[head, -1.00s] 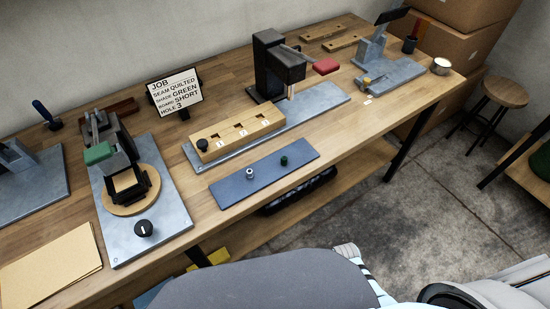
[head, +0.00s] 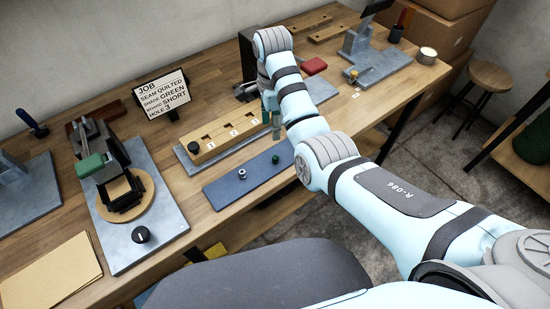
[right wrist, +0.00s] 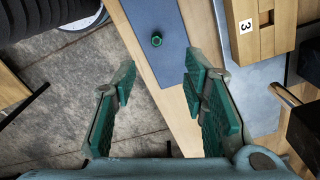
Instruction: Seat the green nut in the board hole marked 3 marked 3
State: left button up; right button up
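The green nut (head: 275,159) stands on the blue mat (head: 222,192). The right wrist view shows the nut (right wrist: 157,40) on the mat (right wrist: 150,15), ahead of my fingertips and between their lines. The wooden board (head: 209,154) with holes marked 1, 2 and 3 lies behind the mat. In the right wrist view the board (right wrist: 240,48) with its label 3 (right wrist: 246,26) is at the upper right. My right gripper (right wrist: 158,82) is open and empty, apart from the nut. In the head view the right gripper (head: 271,118) hangs near the board's right end. My left gripper is not in view.
A silver nut (head: 241,174) stands on the same mat. A black knob (head: 193,145) is at the board's left end. A dark press (head: 247,55) stands behind, partly hidden by my arm. A job sign (head: 162,92) reads green, short, hole 3.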

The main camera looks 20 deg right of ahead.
aim_at(276, 157)
jog(key=f, duration=0.4)
jog(key=f+b, duration=0.1)
jog(key=f, duration=0.8)
jog(key=shift+s+d+f+b, duration=0.2)
jog(key=shift+s+d+b, duration=0.05)
jog(key=shift+s+b, duration=0.1)
grip_shut()
